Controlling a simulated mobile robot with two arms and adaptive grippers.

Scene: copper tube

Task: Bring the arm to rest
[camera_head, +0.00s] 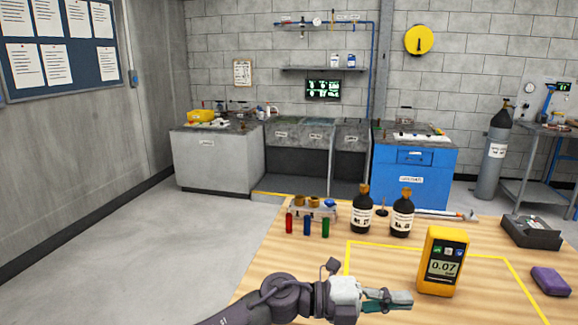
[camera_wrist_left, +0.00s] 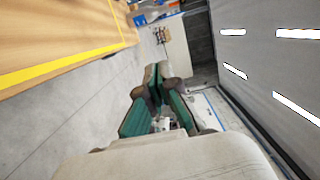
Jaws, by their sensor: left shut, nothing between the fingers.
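My left gripper (camera_head: 391,299) is over the near part of the wooden table (camera_head: 275,262), just left of a yellow meter (camera_head: 442,262) that reads 0.07. Its fingers are together with nothing between them. In the left wrist view the gripper's green-padded fingers (camera_wrist_left: 157,82) show in the middle, with the table edge at the upper left. My right gripper is not in view.
Two dark bottles (camera_head: 361,210) (camera_head: 401,214) and a rack of coloured tubes (camera_head: 308,218) stand at the table's back. A dark grey device (camera_head: 531,232) and a purple block (camera_head: 550,281) lie at right. Open floor (camera_head: 190,240) lies left of the table.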

